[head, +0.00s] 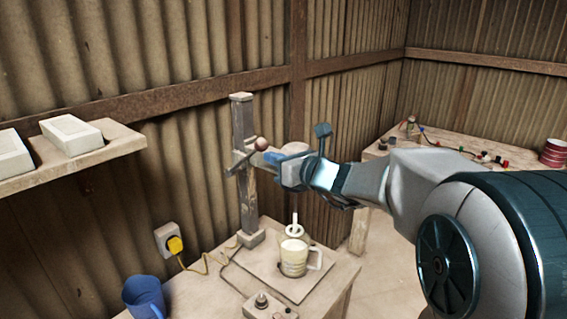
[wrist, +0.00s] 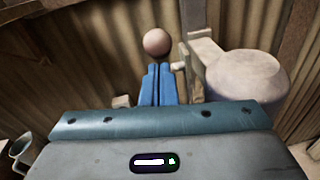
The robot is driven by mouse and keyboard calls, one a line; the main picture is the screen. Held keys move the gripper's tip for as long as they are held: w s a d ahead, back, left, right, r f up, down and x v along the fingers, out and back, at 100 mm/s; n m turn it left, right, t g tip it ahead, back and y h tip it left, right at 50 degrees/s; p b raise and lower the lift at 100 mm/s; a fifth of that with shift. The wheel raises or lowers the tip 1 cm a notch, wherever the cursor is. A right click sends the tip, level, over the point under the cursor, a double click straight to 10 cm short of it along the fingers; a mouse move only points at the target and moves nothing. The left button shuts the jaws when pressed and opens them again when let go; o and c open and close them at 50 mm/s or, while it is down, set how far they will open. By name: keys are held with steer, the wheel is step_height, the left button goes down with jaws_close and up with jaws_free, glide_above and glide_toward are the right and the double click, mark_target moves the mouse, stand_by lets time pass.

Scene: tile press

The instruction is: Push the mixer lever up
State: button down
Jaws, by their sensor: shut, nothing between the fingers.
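The mixer stand (head: 247,205) is an upright post on the table, with a lever ending in a round brownish knob (head: 262,143). The knob also shows in the wrist view (wrist: 157,43), directly beyond my fingertips. My gripper (head: 268,156) is shut and empty, its blue fingers together (wrist: 158,72). The fingertips are just below the knob in both views; I cannot tell whether they touch it. A pale round mixer head (wrist: 245,77) is right of the fingers in the wrist view. The lever arm is partly hidden by my gripper in the head view.
A cream jug (head: 293,258) stands on the mixer base under a white spindle part (head: 295,230). A switch box (head: 270,306) and blue mug (head: 145,298) are at the front. A shelf (head: 110,152) with pale blocks is at left; a second table (head: 460,140) is behind my arm.

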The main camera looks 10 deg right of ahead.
mark_target(263, 142)
steer(key=shift+w+a+r, duration=0.1)
steer(key=shift+r, duration=0.05)
steer(key=shift+w+a+r, duration=0.25)
steer(key=shift+r, duration=0.3)
steer(key=shift+w+a+r, duration=0.25)
steer(key=shift+r, duration=0.6)
steer(key=shift+a, duration=0.1)
